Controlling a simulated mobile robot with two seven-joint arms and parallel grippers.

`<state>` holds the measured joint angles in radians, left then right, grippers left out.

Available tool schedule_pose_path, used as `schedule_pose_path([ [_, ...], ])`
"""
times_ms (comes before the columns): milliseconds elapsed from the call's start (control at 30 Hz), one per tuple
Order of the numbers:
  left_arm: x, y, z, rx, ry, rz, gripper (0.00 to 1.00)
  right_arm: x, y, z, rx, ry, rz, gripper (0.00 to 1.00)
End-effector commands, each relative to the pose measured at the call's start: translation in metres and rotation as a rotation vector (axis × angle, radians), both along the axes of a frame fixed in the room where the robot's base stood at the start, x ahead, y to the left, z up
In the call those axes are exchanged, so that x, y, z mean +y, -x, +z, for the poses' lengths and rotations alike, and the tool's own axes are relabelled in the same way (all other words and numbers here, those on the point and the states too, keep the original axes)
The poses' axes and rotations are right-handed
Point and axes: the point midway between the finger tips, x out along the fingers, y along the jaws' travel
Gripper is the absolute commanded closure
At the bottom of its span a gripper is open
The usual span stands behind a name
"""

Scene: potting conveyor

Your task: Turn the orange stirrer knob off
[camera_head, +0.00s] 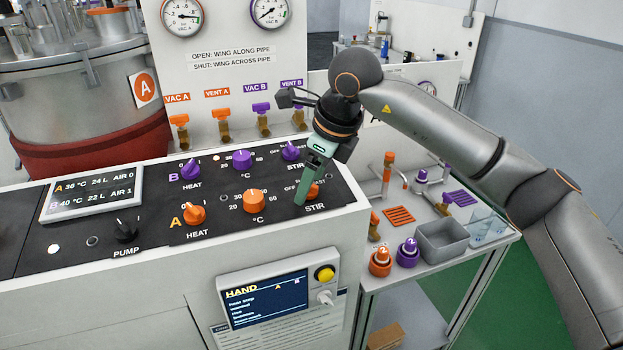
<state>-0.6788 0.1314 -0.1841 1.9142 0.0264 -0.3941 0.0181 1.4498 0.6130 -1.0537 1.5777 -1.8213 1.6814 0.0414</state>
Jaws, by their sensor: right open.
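The orange stirrer knob (314,191) is in row A of the black panel, above the word STIR. My right gripper (304,186) is open and points down at this knob. Its green fingers are beside the knob and hide part of it and its scale. I cannot tell whether a finger touches the knob, and its pointer mark cannot be read. My left gripper is not in view.
The purple stirrer knob (291,150) is just behind the gripper. The orange temperature knob (253,201) and orange heat knob (194,214) are to the left. Valves with orange and purple wings (261,108) stand behind the panel. A side table with a grey bin (441,240) is right.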

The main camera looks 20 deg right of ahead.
Motion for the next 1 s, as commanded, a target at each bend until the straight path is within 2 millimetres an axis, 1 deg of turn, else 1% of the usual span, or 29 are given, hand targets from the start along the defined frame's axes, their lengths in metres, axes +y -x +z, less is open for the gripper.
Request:
schedule_pose_path([
  [167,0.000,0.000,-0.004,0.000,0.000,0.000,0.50,-0.004,0.007,0.023,-0.007,-0.002,0.000,0.27],
  [433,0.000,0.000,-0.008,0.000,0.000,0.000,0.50,-0.014,0.025,0.079,-0.006,-0.001,-0.002,0.27],
  [600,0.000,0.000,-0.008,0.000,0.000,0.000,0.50,-0.019,0.034,0.104,-0.004,-0.001,-0.002,0.27],
  [767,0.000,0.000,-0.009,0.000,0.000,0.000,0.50,-0.021,0.038,0.114,-0.002,-0.001,0.000,0.27],
  [1000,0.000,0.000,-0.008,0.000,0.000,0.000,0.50,-0.021,0.038,0.116,-0.001,0.000,0.000,0.27],
])
